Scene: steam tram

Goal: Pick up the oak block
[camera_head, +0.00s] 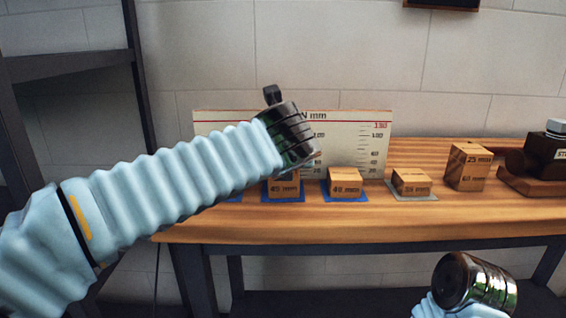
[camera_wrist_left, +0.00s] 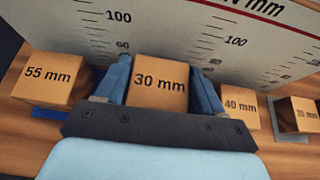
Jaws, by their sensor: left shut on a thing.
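Several light wooden blocks stand in a row on the bench; I cannot tell by look which one is called oak. In the left wrist view my left gripper (camera_wrist_left: 165,95) has its blue fingers on both sides of a block marked 30 mm (camera_wrist_left: 160,82) and is shut on it. In the head view the gripper hides behind its dark wrist, over a block (camera_head: 283,189) on a blue mat. I cannot tell whether the held block is clear of the bench.
A 55 mm block (camera_wrist_left: 48,78) is left of the held one, a 40 mm block (camera_wrist_left: 239,107) right. A scale board (camera_head: 355,130) stands close behind. Further right are a low block (camera_head: 411,183), a tall block (camera_head: 468,167) and a dark device (camera_head: 540,165).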

